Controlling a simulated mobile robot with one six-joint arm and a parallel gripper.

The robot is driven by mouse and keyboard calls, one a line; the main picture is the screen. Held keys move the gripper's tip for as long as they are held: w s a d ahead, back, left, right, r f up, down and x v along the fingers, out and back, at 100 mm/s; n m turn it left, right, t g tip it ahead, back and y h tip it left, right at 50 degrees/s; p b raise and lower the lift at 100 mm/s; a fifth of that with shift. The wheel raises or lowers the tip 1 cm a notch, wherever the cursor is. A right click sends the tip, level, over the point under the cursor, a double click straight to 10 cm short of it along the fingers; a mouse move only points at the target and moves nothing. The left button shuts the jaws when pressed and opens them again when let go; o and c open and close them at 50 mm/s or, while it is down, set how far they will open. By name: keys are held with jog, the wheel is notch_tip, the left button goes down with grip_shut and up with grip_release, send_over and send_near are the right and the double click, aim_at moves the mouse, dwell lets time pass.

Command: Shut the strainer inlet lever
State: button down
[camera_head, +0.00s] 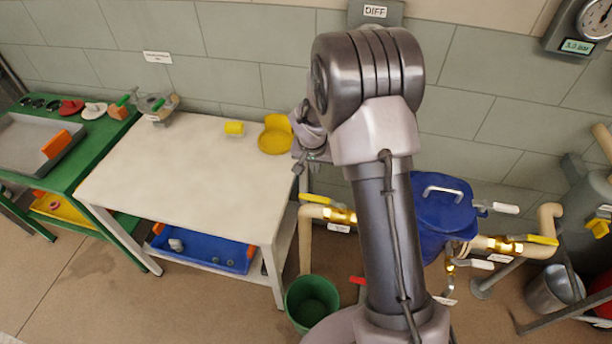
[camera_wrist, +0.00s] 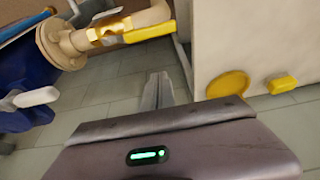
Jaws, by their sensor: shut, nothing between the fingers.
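A blue strainer body (camera_head: 440,212) with a grey top handle stands behind my arm. It shows at the left edge of the wrist view (camera_wrist: 22,70). A brass valve with a yellow lever (camera_head: 314,199) is on the pipe to its left. That lever lies along the pipe, and also shows in the wrist view (camera_wrist: 150,32). Another yellow lever (camera_head: 541,240) lies along the pipe on the right. The tags are too small to read, so I cannot tell which lever is the inlet. My gripper (camera_wrist: 158,88) is shut and empty, apart from the left lever.
A white table (camera_head: 185,165) stands left of the pipe, with a yellow round container (camera_head: 275,142) and yellow block (camera_head: 234,128) on it. A green bucket (camera_head: 312,301) stands below the pipe. A white handle (camera_head: 505,207) juts out right of the strainer.

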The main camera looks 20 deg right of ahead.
aim_at(322, 201)
jog(key=f+b, duration=0.1)
jog(key=f, duration=0.2)
jog(key=f+b, duration=0.2)
jog(key=f, duration=0.1)
jog(key=f+b, duration=0.2)
jog(key=f, duration=0.1)
jog(key=shift+s+a+f, duration=0.15)
jog(key=shift+s+f, duration=0.05)
jog(key=shift+s, duration=0.25)
jog(key=shift+s+a, duration=0.1)
jog(key=shift+a, duration=0.05)
